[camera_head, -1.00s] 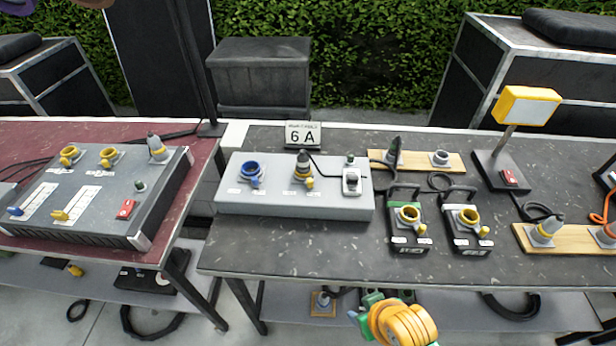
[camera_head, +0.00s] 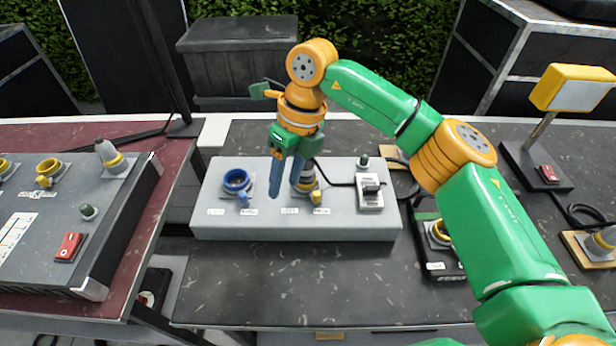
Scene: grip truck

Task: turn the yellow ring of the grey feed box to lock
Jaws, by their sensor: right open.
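The light grey feed box (camera_head: 225,223) stands on the dark table. On its top, right of a blue socket (camera_head: 237,181), a grey plug sits in a socket with a yellow ring (camera_head: 316,197), whose knob points to the front right. My right gripper (camera_head: 285,190) is over the box, open, its two blue fingers pointing down. One finger is in front of the plug and hides part of the ring; the other is left of it, over the box top. I cannot tell whether a finger touches the plug. My left gripper is not in view.
A breaker switch (camera_head: 370,194) and a black cable are on the box's right side. My right arm covers much of the right table, including part of a black box (camera_head: 440,262) with a yellow socket. A grey panel box (camera_head: 105,235) stands on the red table at left.

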